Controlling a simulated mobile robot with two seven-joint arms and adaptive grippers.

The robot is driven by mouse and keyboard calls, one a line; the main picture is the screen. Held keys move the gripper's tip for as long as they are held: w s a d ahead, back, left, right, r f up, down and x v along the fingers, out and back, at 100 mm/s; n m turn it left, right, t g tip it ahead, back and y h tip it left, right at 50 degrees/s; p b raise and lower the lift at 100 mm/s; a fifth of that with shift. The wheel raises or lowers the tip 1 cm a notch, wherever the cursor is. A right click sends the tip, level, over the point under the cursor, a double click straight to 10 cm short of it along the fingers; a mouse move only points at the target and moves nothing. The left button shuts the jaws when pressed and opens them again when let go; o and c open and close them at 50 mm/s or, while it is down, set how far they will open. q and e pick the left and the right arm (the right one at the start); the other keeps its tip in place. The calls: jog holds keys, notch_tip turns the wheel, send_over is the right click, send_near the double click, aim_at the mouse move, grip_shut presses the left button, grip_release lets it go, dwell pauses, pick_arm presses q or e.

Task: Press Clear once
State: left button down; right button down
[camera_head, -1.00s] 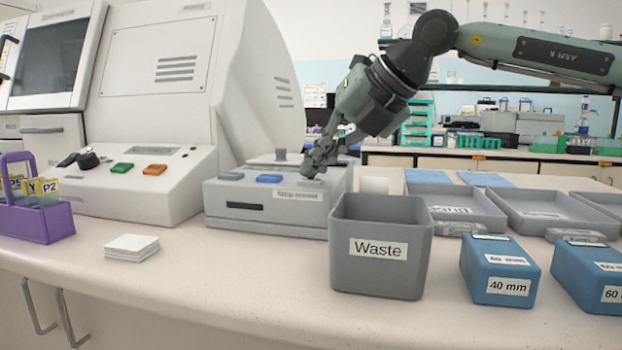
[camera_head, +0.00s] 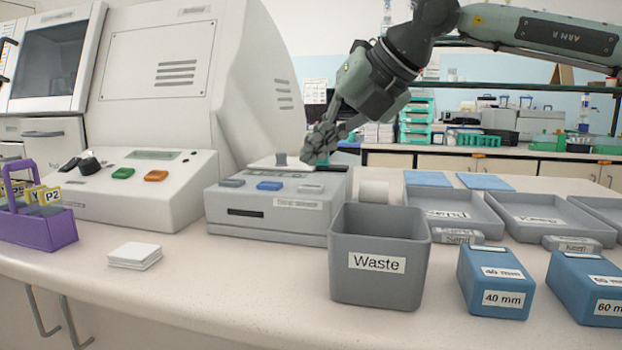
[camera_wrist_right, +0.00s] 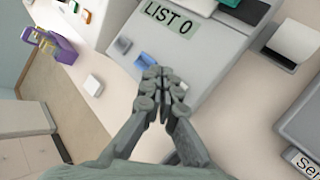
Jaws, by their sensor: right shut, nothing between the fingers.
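A grey box-shaped device (camera_head: 265,222) stands on the bench and has a row of buttons on its top front. I cannot read which one is Clear. The device's display (camera_wrist_right: 168,27) reads "LIST 0" in the right wrist view. My right gripper (camera_head: 315,160) is shut and empty, with its fingertips above the right part of the device, apart from the dark grey button. My left gripper is not in view.
A grey Waste bin (camera_head: 380,285) stands in front of the device's right side. Grey trays (camera_head: 455,210) and blue boxes (camera_head: 497,300) are to the right. A large white machine (camera_head: 185,190), a purple rack (camera_head: 55,228) and white slides (camera_head: 134,256) are to the left.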

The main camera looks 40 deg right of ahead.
aim_at(316, 187)
jog(key=shift+r+p, duration=0.85)
jog(key=shift+r, duration=0.75)
jog(key=shift+f, duration=0.1)
